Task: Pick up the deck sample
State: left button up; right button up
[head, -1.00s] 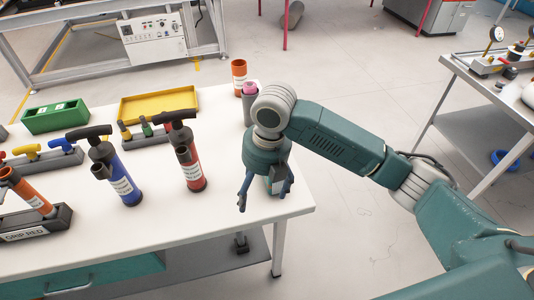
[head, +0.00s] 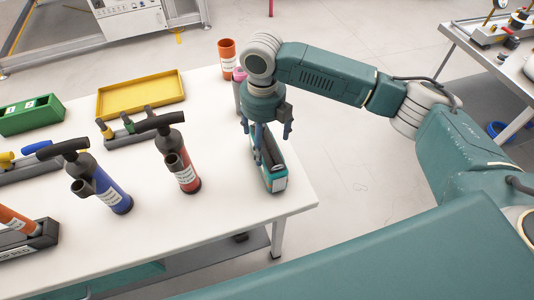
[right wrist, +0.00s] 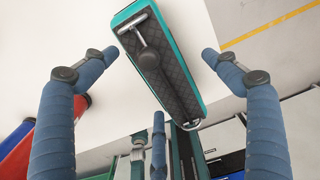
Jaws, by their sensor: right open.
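The deck sample (head: 275,178) is a teal block with a dark quilted top and a metal fitting, lying near the white table's right edge. In the right wrist view, the deck sample (right wrist: 165,75) lies between and beyond my fingertips, tilted in the picture. My right gripper (head: 267,130) is open above its far end in the head view and hides part of it. My left gripper is not in view.
On the white table (head: 225,215), a red pump (head: 182,170) and a blue pump (head: 108,190) stand left of the sample. An orange cup (head: 227,60) and a pink-topped bottle (head: 238,88) stand behind. A yellow tray (head: 140,95) and green box (head: 32,115) lie farther left.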

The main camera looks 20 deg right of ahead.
aim_at(263, 148)
jog(key=f, duration=0.1)
jog(key=s+f+p, duration=0.1)
jog(key=f, duration=0.1)
jog(key=shift+a+f, duration=0.2)
jog(key=shift+f, duration=0.45)
jog(key=shift+w, duration=0.1)
jog(key=shift+c, duration=0.5)
jog(key=c, duration=1.3)
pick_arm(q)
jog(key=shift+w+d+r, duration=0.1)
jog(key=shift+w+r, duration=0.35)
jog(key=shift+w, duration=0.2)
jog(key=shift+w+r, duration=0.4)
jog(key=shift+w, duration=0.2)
pick_arm(e)
jog(key=shift+o, duration=0.2)
